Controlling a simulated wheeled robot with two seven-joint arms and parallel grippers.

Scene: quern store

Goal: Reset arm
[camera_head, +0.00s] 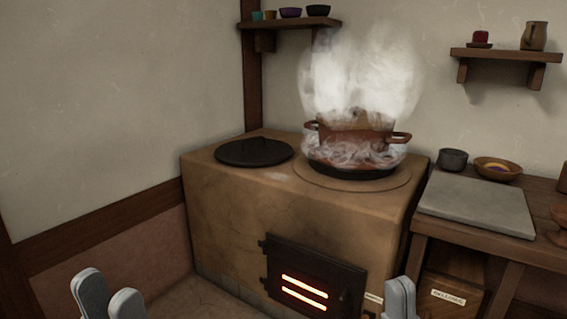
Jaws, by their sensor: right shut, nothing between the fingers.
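My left gripper (109,296) shows at the bottom left of the head view as two pale grey fingertips standing a little apart. I see nothing held between them, and the rest of the hand is below the frame. My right gripper (400,298) shows at the bottom right, in front of the stove's right corner. Its fingers are shut and empty. Both arms are out of view.
A clay stove (225,200) has a glowing firebox door (340,272) and a dark hob plate (253,152). A brown pot (345,135) steams on it. A side table with a stone slab (478,204) stands right. Shelves (500,54) hang above.

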